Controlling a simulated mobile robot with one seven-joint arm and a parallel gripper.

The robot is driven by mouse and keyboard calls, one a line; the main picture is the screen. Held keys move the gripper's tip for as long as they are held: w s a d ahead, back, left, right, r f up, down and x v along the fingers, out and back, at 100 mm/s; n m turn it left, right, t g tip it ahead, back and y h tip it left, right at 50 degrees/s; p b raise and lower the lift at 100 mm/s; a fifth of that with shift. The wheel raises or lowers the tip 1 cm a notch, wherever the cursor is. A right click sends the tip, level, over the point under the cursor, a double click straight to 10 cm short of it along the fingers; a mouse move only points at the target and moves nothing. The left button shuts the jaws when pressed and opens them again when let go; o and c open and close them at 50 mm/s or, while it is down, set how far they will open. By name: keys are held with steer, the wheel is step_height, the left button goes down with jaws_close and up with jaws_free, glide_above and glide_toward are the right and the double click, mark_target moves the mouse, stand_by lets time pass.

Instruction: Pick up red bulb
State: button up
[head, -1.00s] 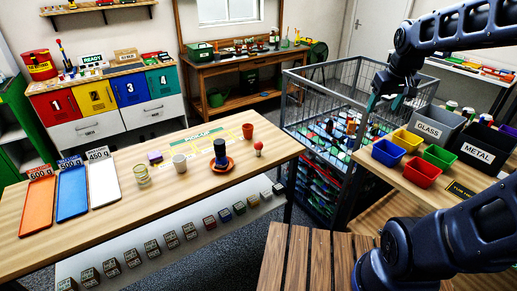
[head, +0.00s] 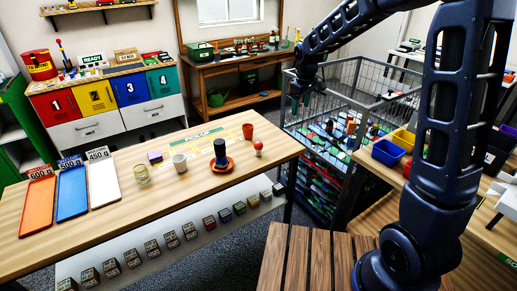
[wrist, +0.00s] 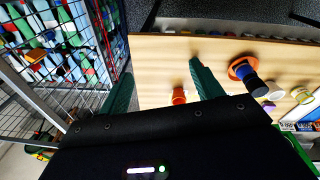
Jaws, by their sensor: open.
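The red bulb (head: 258,147) is a small red ball on a pale base, standing near the right end of the wooden table (head: 130,215). It is right of an orange saucer (head: 222,165) carrying a dark blue cylinder (head: 220,150). My gripper (head: 299,103) hangs over the near left part of the wire cage, above and to the right of the bulb, apart from it. In the wrist view its two green fingers (wrist: 161,80) are spread with nothing between them. A small red spot beside the orange saucer there may be the bulb.
An orange-red cup (head: 248,131) stands behind the bulb. A white cup (head: 180,163), a glass jar (head: 142,174) and a purple block (head: 155,157) stand farther left. The wire cage (head: 345,82) full of colourful items rises beyond the table's right end.

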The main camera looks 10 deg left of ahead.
steer(key=w+a+f+n, duration=0.1)
steer(key=a+f+n, duration=0.1)
steer(key=a+f, duration=0.6)
steer(key=n+g, duration=0.1)
steer(key=n, duration=0.1)
glide_toward(258, 149)
steer(key=shift+w+a+f, duration=0.25)
steer(key=shift+w, duration=0.25)
steer(key=shift+w+a+f, duration=0.2)
steer(key=shift+w+f, duration=0.05)
steer(key=shift+w, duration=0.25)
step_height(258, 149, down, 5)
steer(key=shift+f, duration=0.2)
steer(key=shift+w+d+f, duration=0.1)
steer(key=shift+f, duration=1.2)
steer(key=shift+w+d+f, duration=0.1)
steer(key=shift+w+f, duration=0.05)
steer(key=shift+f, duration=1.2)
steer(key=c, duration=0.9)
